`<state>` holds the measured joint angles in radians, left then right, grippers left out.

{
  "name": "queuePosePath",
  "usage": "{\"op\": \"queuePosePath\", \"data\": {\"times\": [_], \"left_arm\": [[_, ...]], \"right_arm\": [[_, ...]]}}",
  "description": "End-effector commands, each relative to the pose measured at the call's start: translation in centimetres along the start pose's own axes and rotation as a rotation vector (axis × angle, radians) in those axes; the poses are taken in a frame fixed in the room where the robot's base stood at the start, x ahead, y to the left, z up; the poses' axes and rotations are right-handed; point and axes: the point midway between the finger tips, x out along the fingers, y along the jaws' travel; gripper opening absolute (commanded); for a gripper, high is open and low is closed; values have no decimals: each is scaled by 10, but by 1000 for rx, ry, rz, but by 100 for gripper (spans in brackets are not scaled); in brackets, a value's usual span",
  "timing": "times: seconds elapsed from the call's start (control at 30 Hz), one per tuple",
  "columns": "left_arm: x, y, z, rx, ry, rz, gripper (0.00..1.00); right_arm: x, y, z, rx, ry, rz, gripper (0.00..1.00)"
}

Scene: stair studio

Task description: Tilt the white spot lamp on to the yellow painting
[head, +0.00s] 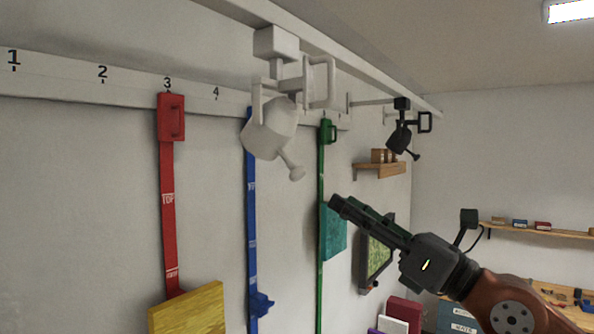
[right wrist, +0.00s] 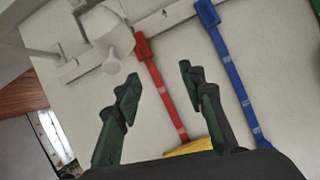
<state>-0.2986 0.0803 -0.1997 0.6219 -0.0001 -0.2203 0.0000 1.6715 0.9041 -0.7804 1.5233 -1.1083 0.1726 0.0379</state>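The white spot lamp (head: 270,130) hangs from the ceiling rail in the upper middle of the head view. Its head has a knobbed stalk (head: 293,168) pointing down and right, and a handle loop (head: 321,82) is above it. The lamp also shows at the upper left of the right wrist view (right wrist: 108,28). The yellow painting (head: 190,309) is at the lower left, below the red strap, partly cut off; its edge shows between my fingers in the wrist view (right wrist: 188,148). My right gripper (head: 347,208) is open and empty, apart from the lamp, lower right of it.
A red strap (head: 168,210), blue strap (head: 252,215) and green strap (head: 322,170) hang from the numbered wall rail (head: 60,75). A black spot lamp (head: 400,138) hangs farther along. A teal panel (head: 334,232) and green picture (head: 377,256) are behind my right gripper.

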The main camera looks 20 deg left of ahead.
Motion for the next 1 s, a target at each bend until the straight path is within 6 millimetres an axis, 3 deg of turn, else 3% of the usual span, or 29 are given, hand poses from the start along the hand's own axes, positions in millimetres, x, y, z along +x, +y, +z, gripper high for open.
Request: {"op": "queuePosePath", "data": {"times": [0.03,0.1,0.23,0.37,0.7,1.0], "left_arm": [[-3,0,-1,0,1,0,40],[-4,0,-1,0,1,0,40],[-6,0,-1,0,1,0,40],[-12,0,-2,0,1,0,40],[-37,-1,-4,0,2,0,40],[-42,-1,-3,0,0,0,40]], "right_arm": [[3,26,9,-64,10,22,37],[4,51,14,-128,21,42,37],[7,73,19,-188,30,61,37],[19,78,20,-197,32,64,37],[70,81,20,-194,29,65,37],[83,80,16,-193,30,64,37]]}}
